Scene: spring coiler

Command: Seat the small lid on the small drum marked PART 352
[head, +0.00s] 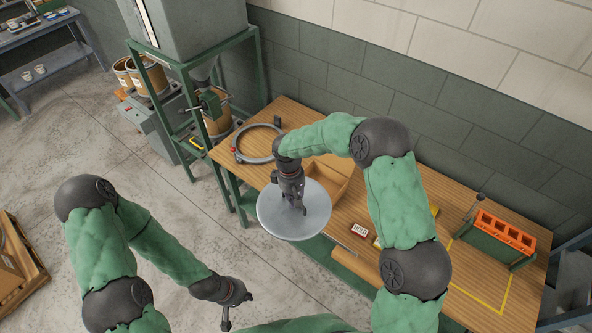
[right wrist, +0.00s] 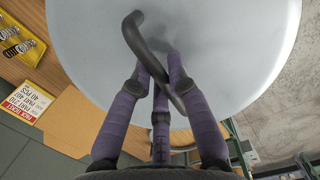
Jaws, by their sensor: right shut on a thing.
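A pale grey round lid (head: 283,222) hangs from my right gripper (head: 301,207), above the front edge of the wooden table. In the right wrist view the fingers of my right gripper (right wrist: 165,85) are closed around the dark curved handle (right wrist: 150,45) of the lid (right wrist: 230,50). Brown drums stand at the upper left: one drum (head: 217,122) under the hopper frame, others (head: 150,77) behind it. Their markings are too small to read, so I cannot tell which is PART 352. My left gripper (head: 237,309) is low in front, empty, its fingers spread apart.
A grey ring (head: 257,144) lies on the table (head: 290,112). The green hopper frame (head: 258,75) stands left of the table.

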